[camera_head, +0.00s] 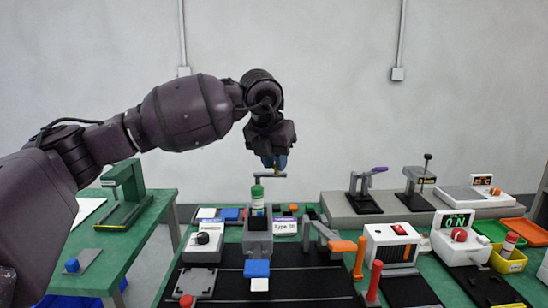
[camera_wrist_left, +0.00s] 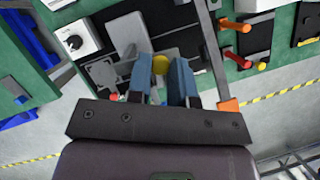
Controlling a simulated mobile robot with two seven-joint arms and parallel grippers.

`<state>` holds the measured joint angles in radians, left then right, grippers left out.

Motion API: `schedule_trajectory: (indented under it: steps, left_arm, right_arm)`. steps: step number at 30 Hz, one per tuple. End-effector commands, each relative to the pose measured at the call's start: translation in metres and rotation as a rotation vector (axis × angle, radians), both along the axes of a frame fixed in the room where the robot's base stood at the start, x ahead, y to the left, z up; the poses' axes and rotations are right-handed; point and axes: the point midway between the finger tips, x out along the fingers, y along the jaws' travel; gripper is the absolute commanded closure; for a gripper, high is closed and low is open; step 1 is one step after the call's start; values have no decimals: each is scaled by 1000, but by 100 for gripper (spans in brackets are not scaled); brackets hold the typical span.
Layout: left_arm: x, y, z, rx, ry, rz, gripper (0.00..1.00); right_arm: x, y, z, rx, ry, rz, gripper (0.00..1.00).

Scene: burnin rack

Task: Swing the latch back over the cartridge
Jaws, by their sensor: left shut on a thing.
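My left gripper (camera_head: 274,163) points down above the grey socket block (camera_head: 258,240). A short grey bar, seemingly the latch (camera_head: 268,175), lies level just below the fingertips. Its left part is above the cartridge (camera_head: 257,201), which has a green top and a pale band and stands upright in the block. I cannot tell whether bar and cartridge touch. The cartridge is not clear in the left wrist view. My right gripper is not in view.
A grey lever with an orange handle (camera_head: 342,245) stands right of the block. A white box with a dial (camera_head: 203,241) stands to the left. A red post (camera_head: 374,283) and an ON display unit (camera_head: 455,240) are farther right.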

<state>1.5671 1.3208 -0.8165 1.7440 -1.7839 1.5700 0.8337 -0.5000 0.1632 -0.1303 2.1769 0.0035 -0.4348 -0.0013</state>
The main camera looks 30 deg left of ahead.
Motion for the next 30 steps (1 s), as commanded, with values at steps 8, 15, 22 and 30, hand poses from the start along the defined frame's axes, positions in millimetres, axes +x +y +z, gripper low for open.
schedule_trajectory:
  steps: [8,15,22,30]
  left_arm:
    - [-11,-1,6,-1,-5,-216,100]
    - [-19,-1,5,-1,-3,-443,100]
    - [-27,1,3,-2,-3,-661,100]
    - [-35,6,2,-2,-2,-918,100]
  right_arm:
    - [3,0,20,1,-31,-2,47]
    - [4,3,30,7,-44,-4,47]
    - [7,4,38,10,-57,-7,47]
    - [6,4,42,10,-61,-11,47]
